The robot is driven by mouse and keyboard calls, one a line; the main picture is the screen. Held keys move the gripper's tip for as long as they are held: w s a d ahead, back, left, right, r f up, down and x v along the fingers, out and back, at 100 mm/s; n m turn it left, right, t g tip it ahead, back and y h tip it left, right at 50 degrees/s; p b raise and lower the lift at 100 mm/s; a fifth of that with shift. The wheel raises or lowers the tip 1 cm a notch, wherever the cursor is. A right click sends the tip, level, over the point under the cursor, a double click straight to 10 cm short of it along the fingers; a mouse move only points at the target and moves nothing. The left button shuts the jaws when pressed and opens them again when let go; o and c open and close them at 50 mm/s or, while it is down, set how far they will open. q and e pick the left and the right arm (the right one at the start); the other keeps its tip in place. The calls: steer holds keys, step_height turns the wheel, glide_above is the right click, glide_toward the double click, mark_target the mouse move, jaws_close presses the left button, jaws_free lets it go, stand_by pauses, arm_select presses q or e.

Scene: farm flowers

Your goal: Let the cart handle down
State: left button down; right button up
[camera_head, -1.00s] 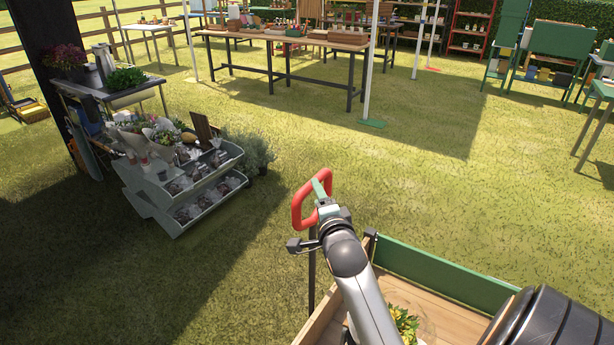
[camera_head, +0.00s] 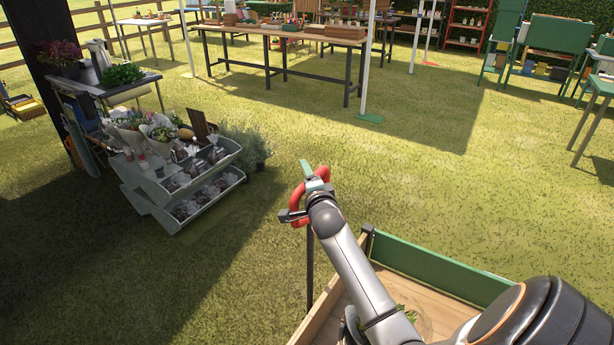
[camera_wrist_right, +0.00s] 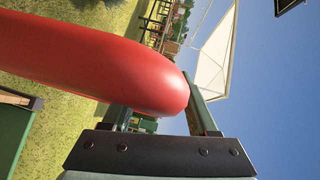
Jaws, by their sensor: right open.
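The cart handle is a red loop grip (camera_head: 323,178) on top of a dark upright shaft (camera_head: 310,265), raised at the front of the wooden cart (camera_head: 330,307). My right gripper (camera_head: 298,214) is at the lower part of the red grip, overlapping it in the head view. In the right wrist view the red grip (camera_wrist_right: 100,65) fills the upper left, close to a dark jaw along the bottom. The jaw is open, and the grip appears to lie between the fingers; contact cannot be told. My left gripper is out of view.
A green board (camera_head: 440,270) edges the cart, and some greenery (camera_head: 405,312) lies inside, mostly hidden by my arm. A grey tiered flower stand (camera_head: 195,195) is on the left. Open grass lies between it and the cart, and a long table (camera_head: 285,35) is behind.

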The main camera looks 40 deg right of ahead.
jaws_close()
stand_by(0.3)
stand_by(1.0)
